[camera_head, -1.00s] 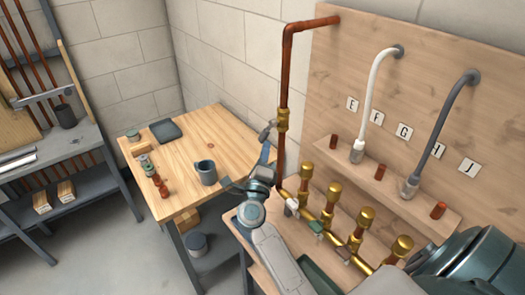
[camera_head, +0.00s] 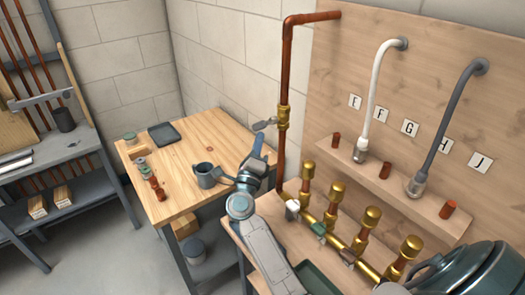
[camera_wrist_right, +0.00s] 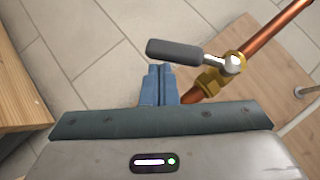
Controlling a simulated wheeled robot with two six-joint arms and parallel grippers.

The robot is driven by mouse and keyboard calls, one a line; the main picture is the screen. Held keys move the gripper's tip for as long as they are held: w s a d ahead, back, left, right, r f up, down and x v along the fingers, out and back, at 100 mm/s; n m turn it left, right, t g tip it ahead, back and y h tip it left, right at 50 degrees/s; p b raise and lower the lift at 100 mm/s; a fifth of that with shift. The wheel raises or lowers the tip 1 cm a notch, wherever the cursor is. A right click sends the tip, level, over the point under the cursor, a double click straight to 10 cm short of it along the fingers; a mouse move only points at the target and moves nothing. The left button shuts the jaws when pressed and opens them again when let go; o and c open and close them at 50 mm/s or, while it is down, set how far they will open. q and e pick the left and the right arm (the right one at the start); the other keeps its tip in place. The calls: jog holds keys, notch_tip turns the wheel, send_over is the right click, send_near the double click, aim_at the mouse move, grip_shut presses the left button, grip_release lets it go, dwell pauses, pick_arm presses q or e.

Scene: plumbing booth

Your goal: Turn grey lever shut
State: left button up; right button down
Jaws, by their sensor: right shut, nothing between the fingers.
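The grey lever (camera_head: 265,124) sits on a brass valve (camera_head: 284,117) on the upright copper pipe. It sticks out to the left, across the pipe. In the right wrist view, the lever (camera_wrist_right: 180,51) has a dark grey grip on a silver stem, fixed to the brass valve body (camera_wrist_right: 224,74). My right gripper (camera_head: 260,142) is shut and empty, its blue fingers just below the lever. In the right wrist view, the fingertips (camera_wrist_right: 160,70) lie close to the lever's free end; I cannot tell whether they touch. My left gripper is not in view.
Several brass valves line the manifold at the right, below a white hose (camera_head: 376,95) and a grey hose (camera_head: 447,125). Air left of the lever looks clear.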

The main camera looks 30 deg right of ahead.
aim_at(254, 128)
jog(key=shift+w+a+r+p, duration=0.1)
jog(key=shift+w+r+p, duration=0.2)
jog(key=shift+w+r, duration=0.3)
jog(key=shift+w+r+p, duration=0.25)
jog(key=shift+w+r, duration=0.15)
jog(key=shift+w, duration=0.35)
jog(key=shift+w+r+p, duration=0.5)
jog(key=shift+w+r, duration=0.15)
jog(key=shift+r, duration=0.15)
